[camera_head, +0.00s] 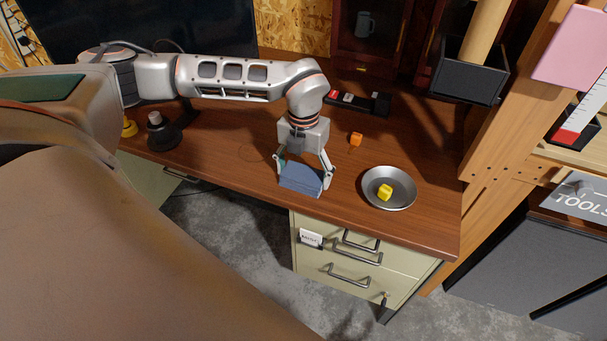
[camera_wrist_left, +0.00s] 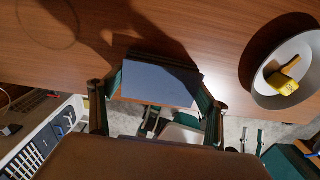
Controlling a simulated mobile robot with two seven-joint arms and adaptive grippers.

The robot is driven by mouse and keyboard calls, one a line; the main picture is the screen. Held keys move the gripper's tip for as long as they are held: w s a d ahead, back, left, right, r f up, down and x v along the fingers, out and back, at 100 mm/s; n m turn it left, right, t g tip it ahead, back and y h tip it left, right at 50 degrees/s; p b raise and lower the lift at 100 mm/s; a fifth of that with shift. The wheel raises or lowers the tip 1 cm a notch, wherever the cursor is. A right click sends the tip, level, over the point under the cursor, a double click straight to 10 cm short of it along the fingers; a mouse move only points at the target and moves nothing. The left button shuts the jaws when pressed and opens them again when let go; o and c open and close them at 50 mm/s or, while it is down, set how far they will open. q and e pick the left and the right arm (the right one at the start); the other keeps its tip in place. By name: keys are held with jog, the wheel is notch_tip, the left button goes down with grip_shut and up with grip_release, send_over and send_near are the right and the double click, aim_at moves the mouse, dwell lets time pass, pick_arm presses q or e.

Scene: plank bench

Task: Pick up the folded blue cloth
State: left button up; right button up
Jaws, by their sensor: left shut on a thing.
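The folded blue cloth (camera_head: 301,178) is at the front edge of the brown wooden bench in the head view. My left gripper (camera_head: 304,181) reaches down over it and is shut on it, one finger at each side. The cloth (camera_wrist_left: 160,82) also shows between the fingers of my left gripper (camera_wrist_left: 158,100) in the left wrist view. I cannot tell whether the cloth still touches the bench top. My right gripper is in neither view.
A metal bowl (camera_head: 403,202) with a yellow object (camera_head: 386,192) stands right of the cloth. A small orange block (camera_head: 356,139) lies behind it. A black tray (camera_head: 372,104) is at the back. Drawers (camera_head: 340,272) are below the bench edge.

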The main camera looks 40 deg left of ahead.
aim_at(304, 173)
pick_arm(q)
notch_tip(304, 173, up, 20)
jog(key=p, duration=0.2)
jog(key=shift+p, duration=0.3)
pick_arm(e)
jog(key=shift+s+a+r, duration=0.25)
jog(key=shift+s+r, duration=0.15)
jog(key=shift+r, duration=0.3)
pick_arm(q)
jog(key=shift+f, duration=0.1)
jog(key=o, duration=0.5)
jog(key=c, duration=0.4)
jog(key=shift+o, duration=0.2)
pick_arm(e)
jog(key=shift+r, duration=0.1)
